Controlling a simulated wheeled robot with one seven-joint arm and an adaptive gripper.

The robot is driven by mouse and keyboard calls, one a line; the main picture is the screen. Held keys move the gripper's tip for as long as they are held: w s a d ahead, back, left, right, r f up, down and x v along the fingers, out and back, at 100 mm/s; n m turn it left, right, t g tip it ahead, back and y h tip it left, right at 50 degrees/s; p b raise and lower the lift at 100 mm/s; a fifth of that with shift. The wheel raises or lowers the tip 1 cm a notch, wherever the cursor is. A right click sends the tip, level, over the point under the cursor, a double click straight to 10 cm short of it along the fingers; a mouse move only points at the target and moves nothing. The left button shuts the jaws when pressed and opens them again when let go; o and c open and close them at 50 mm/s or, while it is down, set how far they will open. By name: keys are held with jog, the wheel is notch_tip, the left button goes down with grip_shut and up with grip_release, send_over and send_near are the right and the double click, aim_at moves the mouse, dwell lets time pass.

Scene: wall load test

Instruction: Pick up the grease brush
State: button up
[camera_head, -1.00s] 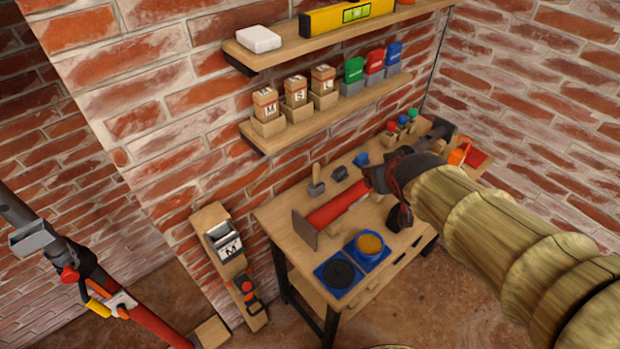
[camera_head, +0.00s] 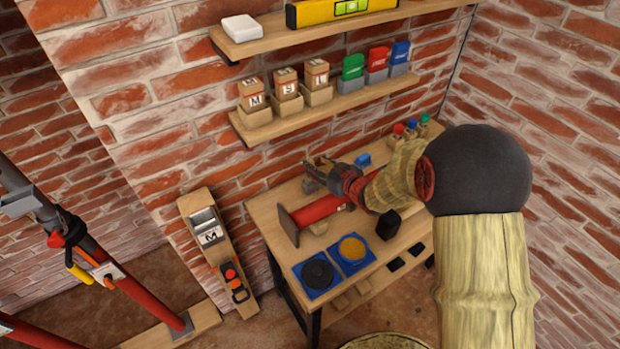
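My gripper (camera_head: 318,170) is over the back left of the workbench (camera_head: 262,218), reaching left toward the wall. It is at the spot of a small grey holder (camera_head: 310,187), where an upright wooden-handled tool, likely the grease brush, stood in the earlier view. My fingers now overlap that handle, so I cannot make it out clearly. The fingers are small and dark here, and I cannot tell whether they are open or shut on the handle.
A red cylinder with a brown end plate (camera_head: 320,209) lies just below my gripper. Blue trays with a black disc (camera_head: 318,273) and a yellow disc (camera_head: 353,248) sit at the front. A shelf with labelled blocks (camera_head: 340,105) is above. Coloured-top items (camera_head: 411,128) stand at the back right.

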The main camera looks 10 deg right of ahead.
aim_at(312, 162)
jog(key=b+x, duration=0.1)
jog(key=x, duration=0.4)
jog(key=shift+f, duration=0.15)
grip_shut()
dwell(0.4)
